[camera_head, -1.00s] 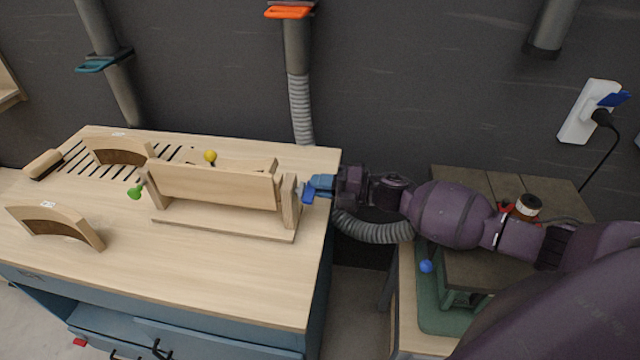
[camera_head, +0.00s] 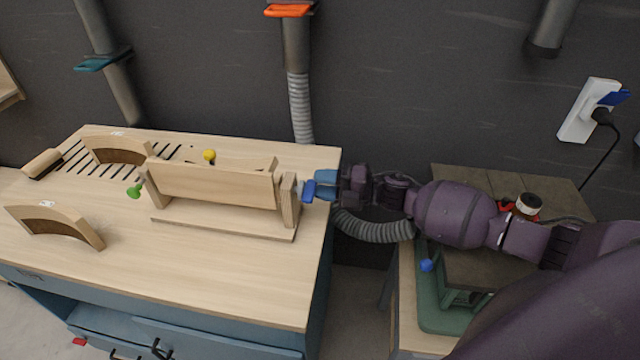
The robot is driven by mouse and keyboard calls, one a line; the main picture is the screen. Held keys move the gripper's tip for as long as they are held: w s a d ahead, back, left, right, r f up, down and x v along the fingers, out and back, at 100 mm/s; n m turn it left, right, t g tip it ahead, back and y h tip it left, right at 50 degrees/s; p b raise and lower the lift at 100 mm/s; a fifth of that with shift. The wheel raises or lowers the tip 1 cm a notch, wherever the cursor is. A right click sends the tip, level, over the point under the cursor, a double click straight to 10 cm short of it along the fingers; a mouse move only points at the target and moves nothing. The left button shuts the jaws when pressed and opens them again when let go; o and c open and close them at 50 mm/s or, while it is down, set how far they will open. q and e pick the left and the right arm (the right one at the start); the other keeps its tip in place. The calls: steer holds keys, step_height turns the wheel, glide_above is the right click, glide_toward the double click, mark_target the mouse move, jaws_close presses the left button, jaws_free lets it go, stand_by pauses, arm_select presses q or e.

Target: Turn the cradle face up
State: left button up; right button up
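The wooden cradle (camera_head: 215,186) hangs between two end posts on a flat wooden base (camera_head: 225,228) on the workbench. A broad, plain, tilted board faces me; its inside is hidden. A green knob (camera_head: 134,190) sits at the left post, and a yellow ball (camera_head: 209,156) shows behind the top edge. My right gripper (camera_head: 309,190) reaches in from the right with its blue fingers at the outer side of the right post (camera_head: 290,201). Whether the fingers hold a part there is too small to tell. My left gripper is out of view.
Curved wooden forms (camera_head: 58,224) and (camera_head: 120,150) and a wooden roller (camera_head: 42,164) are on the bench's left. The front of the bench top (camera_head: 190,285) is clear. A grey hose (camera_head: 375,232) runs below my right arm. A green machine (camera_head: 432,305) stands right.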

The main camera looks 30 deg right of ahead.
steer(key=b+v, duration=0.1)
steer(key=v, duration=0.9)
steer(key=shift+s+a+f, duration=0.1)
stand_by(0.3)
